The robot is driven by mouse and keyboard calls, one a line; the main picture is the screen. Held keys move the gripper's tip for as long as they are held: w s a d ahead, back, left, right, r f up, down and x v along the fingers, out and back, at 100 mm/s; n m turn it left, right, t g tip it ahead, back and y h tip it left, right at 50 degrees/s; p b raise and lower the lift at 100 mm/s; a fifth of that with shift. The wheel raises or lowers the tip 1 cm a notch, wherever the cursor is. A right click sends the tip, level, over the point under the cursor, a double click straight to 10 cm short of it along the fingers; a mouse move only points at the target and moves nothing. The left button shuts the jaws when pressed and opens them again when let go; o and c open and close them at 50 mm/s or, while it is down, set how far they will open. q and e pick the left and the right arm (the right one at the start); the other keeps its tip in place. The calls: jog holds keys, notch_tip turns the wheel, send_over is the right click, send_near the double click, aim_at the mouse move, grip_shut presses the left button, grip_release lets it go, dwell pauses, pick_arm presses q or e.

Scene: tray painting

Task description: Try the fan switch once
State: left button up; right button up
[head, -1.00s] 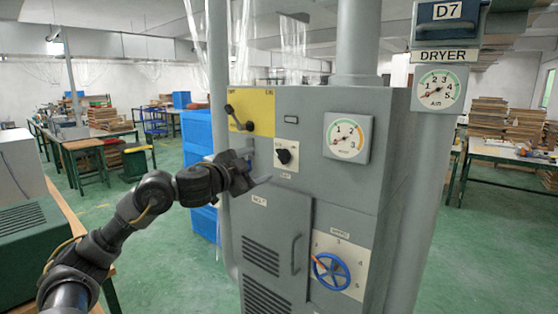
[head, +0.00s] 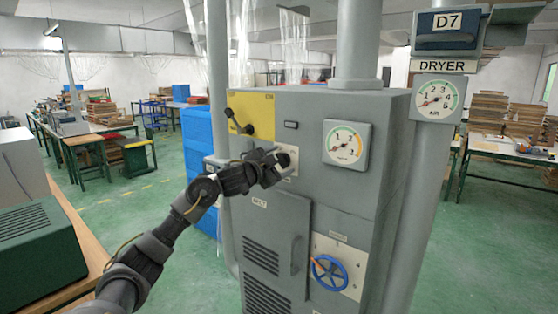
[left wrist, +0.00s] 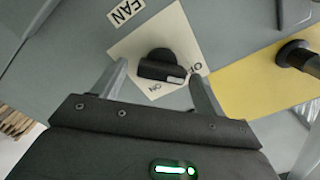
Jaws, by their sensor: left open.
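The fan switch (left wrist: 160,66) is a black rotary knob on a pale square plate (left wrist: 128,48), with a FAN label (left wrist: 126,10) beside it and ON and OFF marks on the plate. Its white pointer end lies between the two marks in the left wrist view. My left gripper (left wrist: 160,82) is open, its two fingers on either side of the knob; I cannot tell whether they touch it. In the head view the left gripper (head: 284,160) is in front of the switch plate and hides most of it. My right gripper does not show.
The grey dryer cabinet (head: 345,108) carries a yellow panel with a black lever (head: 238,122), a round gauge (head: 346,143), a door with a handle (head: 295,254) and a blue handwheel (head: 329,272). A pipe with another gauge (head: 437,99) stands at the right.

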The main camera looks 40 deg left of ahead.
pick_arm(q)
jog(key=c, duration=1)
jog(key=m+b, duration=0.2)
jog(key=m, duration=0.3)
jog(key=shift+f, duration=0.2)
jog(key=m+b, duration=0.2)
jog(key=m, duration=0.2)
jog(key=shift+f+m, duration=0.15)
jog(key=shift+m, duration=0.15)
jog(key=m+b, duration=0.1)
jog(key=m, duration=0.3)
jog(key=shift+f+b, duration=0.1)
jog(key=shift+b, duration=0.2)
jog(key=shift+m+b, duration=0.6)
jog(key=shift+m, duration=1.5)
